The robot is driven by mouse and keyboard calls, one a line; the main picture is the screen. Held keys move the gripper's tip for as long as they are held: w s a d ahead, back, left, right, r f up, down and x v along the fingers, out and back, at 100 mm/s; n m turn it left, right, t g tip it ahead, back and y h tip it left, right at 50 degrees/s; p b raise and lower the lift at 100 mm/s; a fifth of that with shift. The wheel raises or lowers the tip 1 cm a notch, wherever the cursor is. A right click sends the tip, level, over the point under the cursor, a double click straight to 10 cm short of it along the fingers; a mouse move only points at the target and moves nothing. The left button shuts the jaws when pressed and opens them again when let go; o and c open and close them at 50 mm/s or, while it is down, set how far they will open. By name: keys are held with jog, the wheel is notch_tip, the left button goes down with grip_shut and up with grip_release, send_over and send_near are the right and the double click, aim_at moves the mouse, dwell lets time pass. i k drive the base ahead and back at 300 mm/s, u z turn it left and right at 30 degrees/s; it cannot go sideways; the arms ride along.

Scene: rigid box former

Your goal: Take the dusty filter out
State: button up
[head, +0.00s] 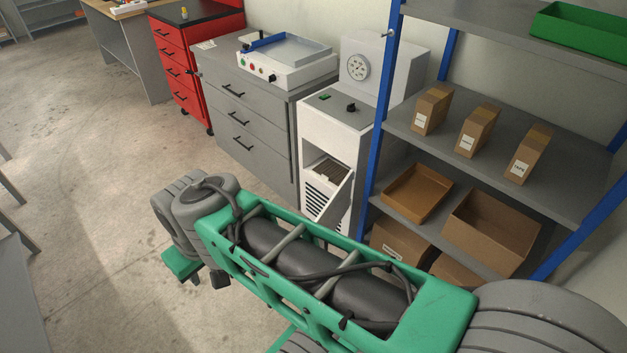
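A white machine (321,125) stands between the grey drawer cabinet and the shelf rack. It has a green switch and a black knob on its sloped top. A hatch in its front is open, and its white door (339,199) leans outward. Inside the opening a brownish-grey ribbed piece (328,170) shows, which looks like the dusty filter; it sits in the machine. My green and grey arm crosses the lower foreground, below and in front of the machine. I cannot make out my gripper's fingers anywhere in this view.
The blue-posted shelf rack (383,110) right of the machine holds several labelled cartons (473,131), an open brown tray (416,193) and an open cardboard box (491,232). A grey drawer cabinet (241,112) and a red one (178,62) stand left. The floor (90,180) at left is clear.

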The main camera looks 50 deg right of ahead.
aim_at(328, 170)
jog(key=u, duration=0.25)
jog(key=i, duration=2.45)
jog(key=z, duration=1.45)
jog(key=i, duration=0.85)
jog(key=z, duration=0.95)
